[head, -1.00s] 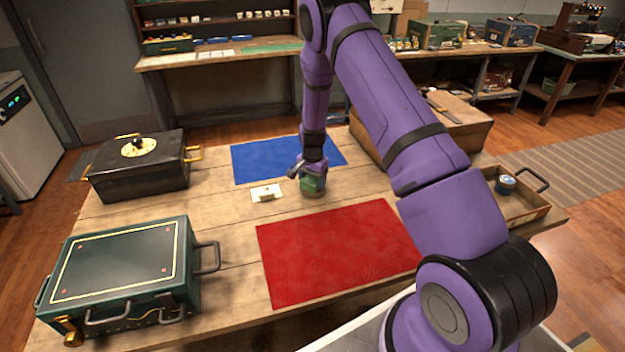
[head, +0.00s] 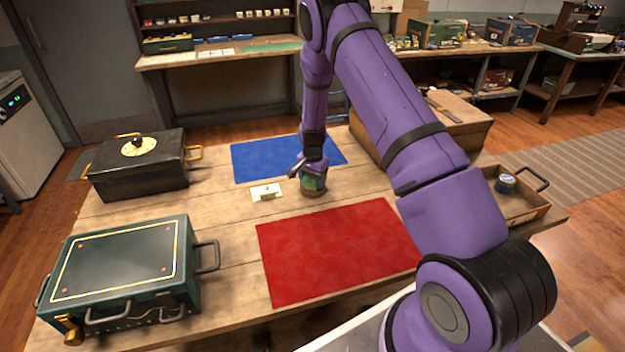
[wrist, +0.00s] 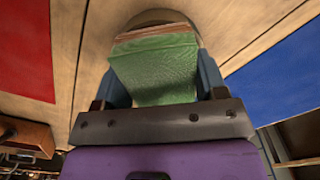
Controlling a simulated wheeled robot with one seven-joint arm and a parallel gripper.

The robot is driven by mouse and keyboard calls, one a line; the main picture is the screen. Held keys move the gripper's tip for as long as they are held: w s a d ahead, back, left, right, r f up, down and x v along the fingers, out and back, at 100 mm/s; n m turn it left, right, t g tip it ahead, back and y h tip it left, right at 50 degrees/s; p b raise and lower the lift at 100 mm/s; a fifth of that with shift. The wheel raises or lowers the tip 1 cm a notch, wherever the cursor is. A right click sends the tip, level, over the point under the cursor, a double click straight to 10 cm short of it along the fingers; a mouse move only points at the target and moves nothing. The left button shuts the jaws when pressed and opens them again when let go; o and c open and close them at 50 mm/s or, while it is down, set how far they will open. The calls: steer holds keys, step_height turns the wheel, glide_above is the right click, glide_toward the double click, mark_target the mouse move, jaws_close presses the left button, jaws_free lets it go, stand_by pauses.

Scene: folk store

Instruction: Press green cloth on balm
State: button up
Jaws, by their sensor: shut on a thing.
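My gripper (wrist: 157,85) is shut on the green cloth (wrist: 155,65), a folded, textured block with a brown edge at its far end. The blue-grey fingers clasp its two sides. A round tin (head: 313,192), which I take to be the balm, stands on the wooden table between the blue and red mats. The cloth is right at the top of the tin; whether they touch cannot be told. In the wrist view the tin's rounded rim (wrist: 158,16) shows beyond the cloth, which hides most of it.
A small white card (head: 266,192) lies left of the tin. The blue mat (head: 262,158) is behind and the red mat (head: 335,250) in front. A black box (head: 140,170) and green case (head: 120,265) stand left. A tray (head: 535,207) with a blue tin (head: 506,184) is right.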

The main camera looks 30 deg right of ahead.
mark_target(312, 177)
steer(key=shift+r, duration=3.5)
